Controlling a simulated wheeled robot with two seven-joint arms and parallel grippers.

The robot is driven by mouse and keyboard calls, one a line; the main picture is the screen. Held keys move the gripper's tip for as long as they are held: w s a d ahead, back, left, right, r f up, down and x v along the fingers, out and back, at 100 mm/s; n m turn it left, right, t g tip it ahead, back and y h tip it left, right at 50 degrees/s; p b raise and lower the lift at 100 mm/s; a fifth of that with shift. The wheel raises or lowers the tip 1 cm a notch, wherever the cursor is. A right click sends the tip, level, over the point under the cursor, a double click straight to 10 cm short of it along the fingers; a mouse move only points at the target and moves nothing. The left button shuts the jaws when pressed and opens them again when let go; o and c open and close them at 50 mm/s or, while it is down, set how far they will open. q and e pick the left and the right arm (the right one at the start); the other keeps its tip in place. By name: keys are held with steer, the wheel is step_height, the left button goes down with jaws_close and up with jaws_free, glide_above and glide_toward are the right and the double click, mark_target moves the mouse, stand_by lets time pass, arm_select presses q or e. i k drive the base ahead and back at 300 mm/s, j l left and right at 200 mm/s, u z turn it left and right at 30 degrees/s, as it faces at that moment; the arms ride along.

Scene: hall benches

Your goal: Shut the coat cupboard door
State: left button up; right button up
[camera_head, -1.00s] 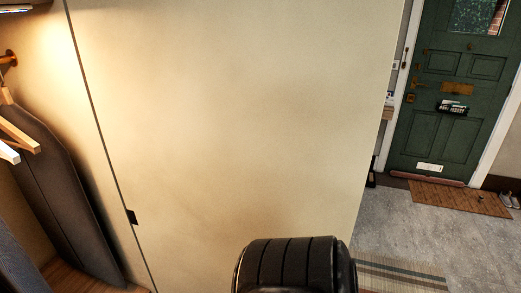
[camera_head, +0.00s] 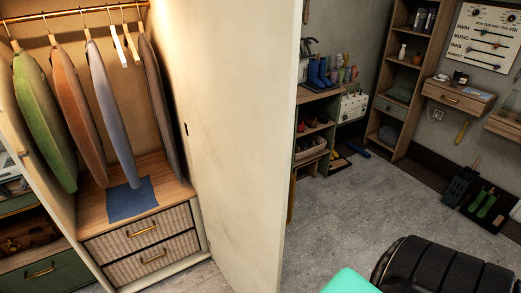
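The coat cupboard stands open at the left, with its inner side panel (camera_head: 40,185) lit warmly. Its cream door (camera_head: 240,150) is swung wide open, standing out from the cupboard's right side towards me. Several coats, among them a green coat (camera_head: 45,115), a brown coat (camera_head: 80,110) and a blue-grey coat (camera_head: 110,115), hang from the rail (camera_head: 75,12). The door's lower end runs out of the bottom of the picture. Neither of my grippers shows; only a dark ribbed part of mine is at the bottom right.
Two drawers (camera_head: 145,245) sit below the coats. A shoe shelf (camera_head: 315,130) and a tall wooden shelf unit (camera_head: 400,60) stand beyond the door. Grey floor (camera_head: 345,200) is clear right of the door. A teal shape (camera_head: 350,281) shows at the bottom edge.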

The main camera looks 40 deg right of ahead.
mark_target(236, 62)
steer(key=l+u, duration=0.15)
steer(key=l, duration=1.9)
steer(key=i+l, duration=0.1)
steer(key=l, duration=0.2)
steer(key=l+u, duration=0.1)
steer(key=l, duration=0.2)
steer(key=i, duration=0.05)
